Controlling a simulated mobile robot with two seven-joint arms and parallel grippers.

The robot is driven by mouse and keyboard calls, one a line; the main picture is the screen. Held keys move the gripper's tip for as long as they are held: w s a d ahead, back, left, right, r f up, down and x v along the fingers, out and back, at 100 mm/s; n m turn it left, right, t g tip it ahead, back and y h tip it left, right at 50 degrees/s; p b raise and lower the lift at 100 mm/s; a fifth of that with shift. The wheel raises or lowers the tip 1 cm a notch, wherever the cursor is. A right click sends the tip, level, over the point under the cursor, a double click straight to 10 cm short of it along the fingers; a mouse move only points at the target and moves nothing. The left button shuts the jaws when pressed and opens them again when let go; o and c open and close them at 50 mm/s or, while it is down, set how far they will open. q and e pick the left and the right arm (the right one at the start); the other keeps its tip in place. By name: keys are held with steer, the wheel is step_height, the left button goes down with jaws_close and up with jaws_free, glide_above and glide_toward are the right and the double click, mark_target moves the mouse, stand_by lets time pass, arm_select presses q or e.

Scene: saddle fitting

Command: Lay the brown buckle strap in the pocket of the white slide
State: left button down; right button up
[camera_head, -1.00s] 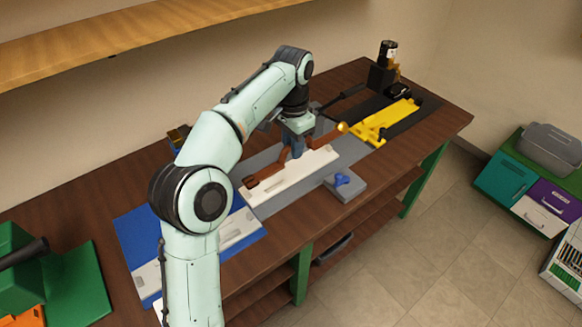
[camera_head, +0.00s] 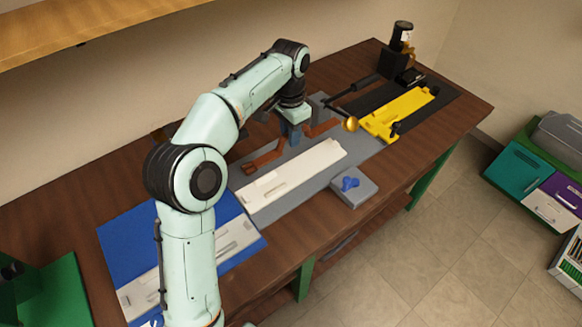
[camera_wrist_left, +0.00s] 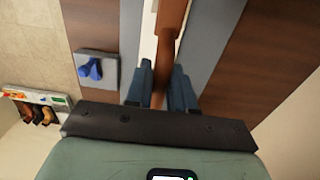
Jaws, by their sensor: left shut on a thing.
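My left gripper (camera_head: 292,138) is shut on the brown buckle strap (camera_head: 265,158), around its middle. The strap's two ends stick out left and right of the fingers. In the head view the strap appears behind and above the white slide (camera_head: 305,173), with no contact visible. The slide lies on a grey plate, its pocket bare. In the left wrist view the strap (camera_wrist_left: 168,35) runs between the fingers (camera_wrist_left: 160,88), with white slide surface showing behind it. The gap between strap and slide is hard to judge. My right gripper is not in view.
A grey block with a blue knob (camera_head: 350,184) stands at the front of the plate. A lever with a gold ball (camera_head: 350,124) reaches close to the strap's right end. A yellow fixture (camera_head: 398,112) is farther right. A blue mat (camera_head: 125,240) with white pieces lies left.

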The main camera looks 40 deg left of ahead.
arm_select(q)
step_height(320, 180, down, 12)
steer(key=shift+w+b, duration=0.1)
steer(key=shift+b, duration=0.9)
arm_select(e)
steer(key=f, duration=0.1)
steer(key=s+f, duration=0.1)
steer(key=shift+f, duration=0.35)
arm_select(q)
steer(key=shift+f, duration=0.1)
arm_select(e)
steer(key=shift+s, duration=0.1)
arm_select(q)
steer(key=shift+f, duration=0.15)
steer(key=c, duration=1)
jaws_free()
step_height(320, 180, up, 12)
steer(key=shift+w+a+r+p, duration=0.1)
steer(key=shift+r+p, duration=0.05)
steer(key=shift+p, duration=1.1)
steer(key=shift+r, duration=0.1)
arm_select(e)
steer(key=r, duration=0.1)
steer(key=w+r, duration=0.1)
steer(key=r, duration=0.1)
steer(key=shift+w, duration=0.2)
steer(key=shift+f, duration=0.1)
